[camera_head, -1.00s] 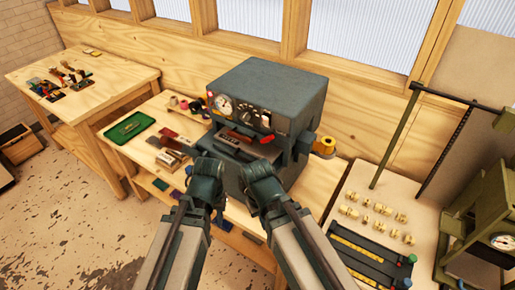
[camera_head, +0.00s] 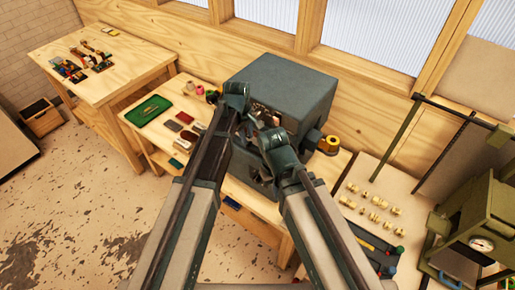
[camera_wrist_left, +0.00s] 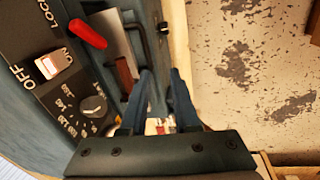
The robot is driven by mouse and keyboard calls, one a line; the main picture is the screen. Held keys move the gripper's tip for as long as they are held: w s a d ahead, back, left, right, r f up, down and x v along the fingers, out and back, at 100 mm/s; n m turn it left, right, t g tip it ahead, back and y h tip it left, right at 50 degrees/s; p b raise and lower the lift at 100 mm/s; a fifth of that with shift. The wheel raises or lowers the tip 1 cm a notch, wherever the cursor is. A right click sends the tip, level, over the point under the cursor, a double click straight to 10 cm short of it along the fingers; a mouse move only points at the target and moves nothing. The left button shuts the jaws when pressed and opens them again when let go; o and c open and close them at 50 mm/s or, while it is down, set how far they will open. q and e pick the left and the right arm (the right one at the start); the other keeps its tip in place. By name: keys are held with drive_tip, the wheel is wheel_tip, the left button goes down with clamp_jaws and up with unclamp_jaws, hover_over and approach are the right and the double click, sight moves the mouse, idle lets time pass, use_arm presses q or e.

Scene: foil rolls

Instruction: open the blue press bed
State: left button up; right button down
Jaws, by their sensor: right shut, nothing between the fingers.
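The blue-grey press (camera_head: 285,85) stands on the wooden bench, its front largely hidden by my arms in the head view. My left gripper (camera_head: 237,95) is in front of its upper front. In the left wrist view its two dark blue fingers (camera_wrist_left: 163,100) are apart, with nothing clearly held between them. Beside them is the press front, with a black panel, a white OFF/ON switch (camera_wrist_left: 54,63), a knob (camera_wrist_left: 94,105) and a red lever (camera_wrist_left: 88,34). A black bar handle (camera_wrist_left: 138,40) lies beyond the fingertips. My right gripper (camera_head: 275,145) is shut and empty, lower at the press front.
A green tray (camera_head: 151,110) and small coloured blocks lie on the bench left of the press. A yellow roll (camera_head: 329,144) is at its right. Brass pieces (camera_head: 372,208) and an olive machine (camera_head: 475,230) stand farther right. A second table (camera_head: 100,75) is at the left.

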use_arm(q)
drive_tip(key=shift+w+d+n, duration=0.7)
drive_tip(key=shift+w+d, duration=0.3)
drive_tip(key=shift+d, duration=0.2)
drive_tip(key=b, duration=1.4)
approach(258, 153)
drive_tip(key=f, duration=0.2)
drive_tip(key=w+f, duration=0.1)
drive_tip(key=f, duration=0.5)
drive_tip(key=shift+w+d, duration=0.15)
drive_tip(key=shift+d, duration=0.15)
clamp_jaws()
